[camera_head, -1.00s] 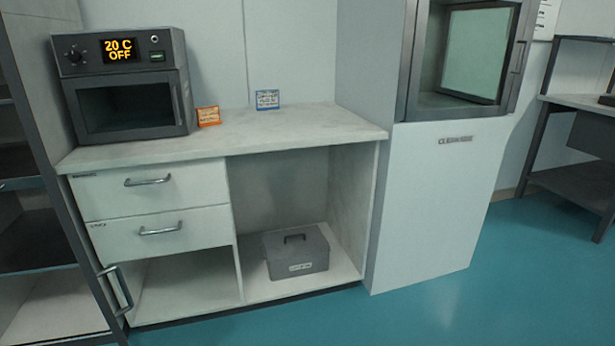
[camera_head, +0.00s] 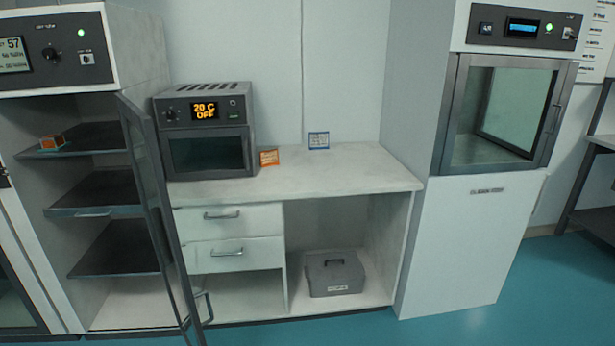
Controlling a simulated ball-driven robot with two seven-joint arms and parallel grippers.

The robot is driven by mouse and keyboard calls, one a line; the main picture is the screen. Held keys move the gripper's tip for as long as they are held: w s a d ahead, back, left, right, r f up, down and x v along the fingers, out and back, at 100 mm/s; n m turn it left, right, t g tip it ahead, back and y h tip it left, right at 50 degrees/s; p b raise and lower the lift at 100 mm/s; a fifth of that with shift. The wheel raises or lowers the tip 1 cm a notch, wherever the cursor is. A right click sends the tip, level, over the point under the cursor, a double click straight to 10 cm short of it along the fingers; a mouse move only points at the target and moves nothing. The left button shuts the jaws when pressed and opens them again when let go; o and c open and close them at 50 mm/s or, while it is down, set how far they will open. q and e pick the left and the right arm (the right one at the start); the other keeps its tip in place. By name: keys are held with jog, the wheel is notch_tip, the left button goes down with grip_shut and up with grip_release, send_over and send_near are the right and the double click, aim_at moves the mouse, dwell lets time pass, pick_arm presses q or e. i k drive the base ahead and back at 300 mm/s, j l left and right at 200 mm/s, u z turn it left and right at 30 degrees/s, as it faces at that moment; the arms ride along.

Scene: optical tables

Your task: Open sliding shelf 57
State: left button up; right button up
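A tall white cabinet (camera_head: 140,50) stands at the left, with a control panel (camera_head: 50,52) whose small screen shows "57". Its glass door (camera_head: 155,195) stands open, swung out to the right, with a handle (camera_head: 207,305) low on it. Inside are dark sliding shelves. The upper shelf (camera_head: 95,140) carries a small orange object (camera_head: 52,142). The middle shelf (camera_head: 95,192) has a bar handle on its front edge and looks empty. The lower shelf (camera_head: 115,250) also looks empty. I cannot tell whether any shelf is pulled out. Neither of my grippers is in view.
A small oven (camera_head: 205,135) reading "20 C OFF" sits on the white counter (camera_head: 350,178), near two small cards. Drawers (camera_head: 228,218) and a grey box (camera_head: 335,275) are below. A glass-door unit (camera_head: 505,115) stands at right. Blue floor (camera_head: 470,325) is free at lower right.

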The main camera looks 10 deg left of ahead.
aim_at(106, 191)
jog(key=i+u, duration=0.1)
jog(key=u, duration=0.85)
jog(key=i+l+u, duration=0.2)
jog(key=u, duration=0.15)
jog(key=i+l+u, duration=0.1)
jog(key=l+u, duration=0.6)
jog(key=k+l, duration=0.15)
jog(key=l, duration=0.2)
jog(key=k+l, duration=0.15)
jog(key=l, duration=0.2)
jog(key=k+l, duration=0.15)
jog(key=l, duration=0.2)
jog(key=i+l+u, duration=0.05)
